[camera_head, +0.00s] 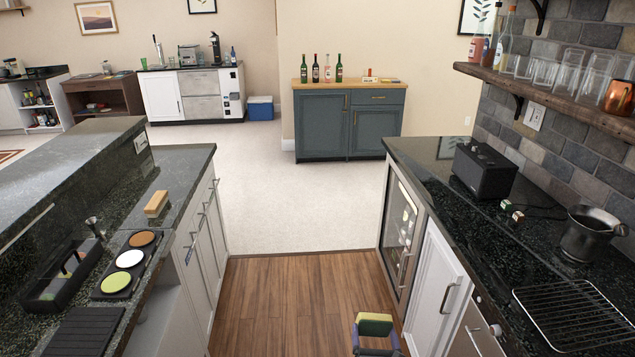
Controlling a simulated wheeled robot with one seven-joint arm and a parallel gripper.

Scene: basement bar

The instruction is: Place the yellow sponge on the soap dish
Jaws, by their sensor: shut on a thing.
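My gripper (377,350) shows at the bottom edge of the head view, low over the wooden floor between the two counters. It is shut on the yellow sponge (375,320), which has a yellow face and a dark green edge. The gripper's lower part is cut off by the frame. I cannot make out a soap dish for certain. A small tan block (156,204) lies on the left counter.
The left counter (180,177) carries a black tray with round coloured discs (118,283) and a black caddy (62,283). The right counter (455,222) holds a black speaker (484,168), a metal pot (588,236) and a wire rack (577,316). The aisle between is clear.

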